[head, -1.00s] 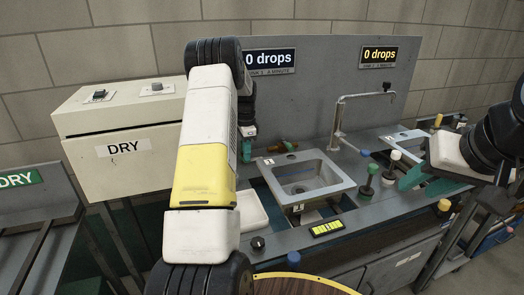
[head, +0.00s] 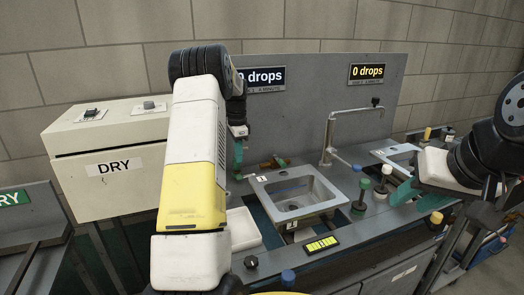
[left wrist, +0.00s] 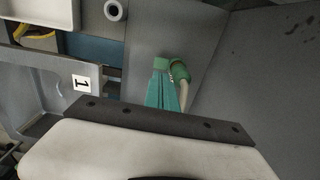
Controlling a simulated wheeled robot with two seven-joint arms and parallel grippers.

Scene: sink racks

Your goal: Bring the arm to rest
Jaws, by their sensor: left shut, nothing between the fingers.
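My left arm reaches in from the left in the head view, its white and yellow link in front of the DRY box. My left gripper (head: 238,157) has teal fingers and hangs behind that link, left of sink 1, partly hidden. In the left wrist view its fingers (left wrist: 162,80) are together and empty. A green-ended piece with a pale hose (left wrist: 181,75) shows right beside the fingertips; I cannot tell if they touch. My right gripper (head: 403,192) is at the right, over the counter, its teal fingers seen edge-on, so its opening is unclear.
Sink 1 (head: 265,197) is set in the grey counter, with a tap (head: 330,135) behind it. Green and white knobs (head: 363,195) stand to its right. A white tray (head: 243,228) lies to its left. The DRY box (head: 75,195) stands at left. A grey panel (head: 300,110) rises behind.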

